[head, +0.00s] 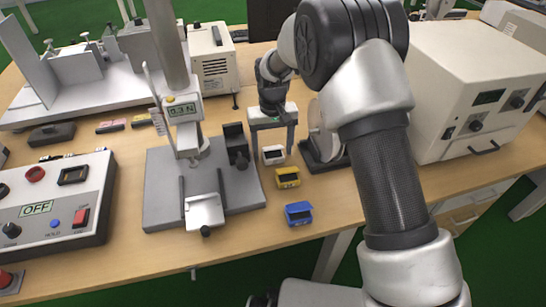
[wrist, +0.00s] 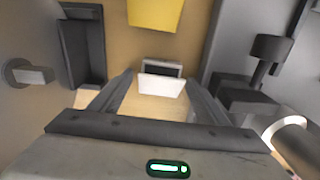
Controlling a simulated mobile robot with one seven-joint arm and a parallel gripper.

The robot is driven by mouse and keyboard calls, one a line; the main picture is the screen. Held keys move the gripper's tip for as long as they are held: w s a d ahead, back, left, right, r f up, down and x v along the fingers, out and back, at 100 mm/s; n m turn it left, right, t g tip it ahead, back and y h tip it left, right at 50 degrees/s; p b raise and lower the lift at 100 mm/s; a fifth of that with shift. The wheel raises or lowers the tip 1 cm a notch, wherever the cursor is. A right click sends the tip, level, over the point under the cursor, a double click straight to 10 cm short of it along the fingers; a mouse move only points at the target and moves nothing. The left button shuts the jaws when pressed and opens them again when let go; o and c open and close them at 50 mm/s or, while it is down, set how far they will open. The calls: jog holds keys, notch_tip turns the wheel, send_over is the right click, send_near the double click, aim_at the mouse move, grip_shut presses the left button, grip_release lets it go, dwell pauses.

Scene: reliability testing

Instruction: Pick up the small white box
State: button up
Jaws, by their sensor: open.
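The small white box (head: 273,155) sits on the wooden table, to the right of the grey test stand's base. My gripper (head: 273,147) is above it, pointing down, with its fingers apart. In the wrist view, the small white box (wrist: 161,82) shows between the ends of the two open fingers (wrist: 162,88), with a dark recess on its far side. The fingers do not appear closed on it. I cannot tell from these views whether either finger touches the box.
A yellow box (head: 288,177) and a blue box (head: 298,213) stand nearer the table's front edge. The grey test stand (head: 160,190) is close on the left, and a dark-based device (head: 322,155) is close on the right. A large white oven-like unit (head: 450,90) stands further right.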

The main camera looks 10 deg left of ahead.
jog(key=c, duration=1.1)
jog(key=shift+r, duration=0.1)
jog(key=shift+c, duration=0.2)
